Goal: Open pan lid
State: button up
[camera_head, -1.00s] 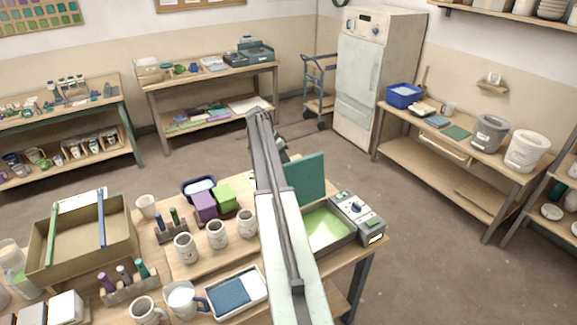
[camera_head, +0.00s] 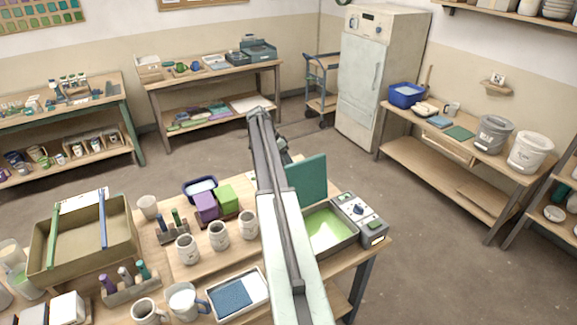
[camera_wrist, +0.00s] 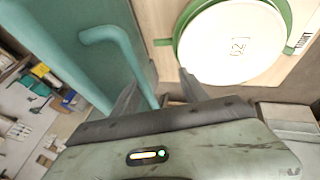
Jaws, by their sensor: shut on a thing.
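The teal pan lid (camera_head: 307,181) stands raised, near upright, at the back of the pan with green glaze (camera_head: 327,229). In the wrist view, the lid (camera_wrist: 105,22) fills the upper left and its teal bar handle (camera_wrist: 122,50) runs down between my fingers. My gripper (camera_wrist: 155,97) is shut on the handle. In the head view, my arm covers the gripper and the pan's left side.
A grey control box (camera_head: 360,216) adjoins the pan's right side. Mugs (camera_head: 219,235), a purple block (camera_head: 206,206) and a green block (camera_head: 226,197) stand left of my arm. A white round thing with a green rim (camera_wrist: 235,45) is in the wrist view.

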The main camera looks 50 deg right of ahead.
jog(key=p+v, duration=0.5)
jog(key=v, duration=0.2)
jog(key=shift+w+a, duration=0.15)
jog(key=shift+w, duration=0.05)
jog(key=shift+r, duration=0.1)
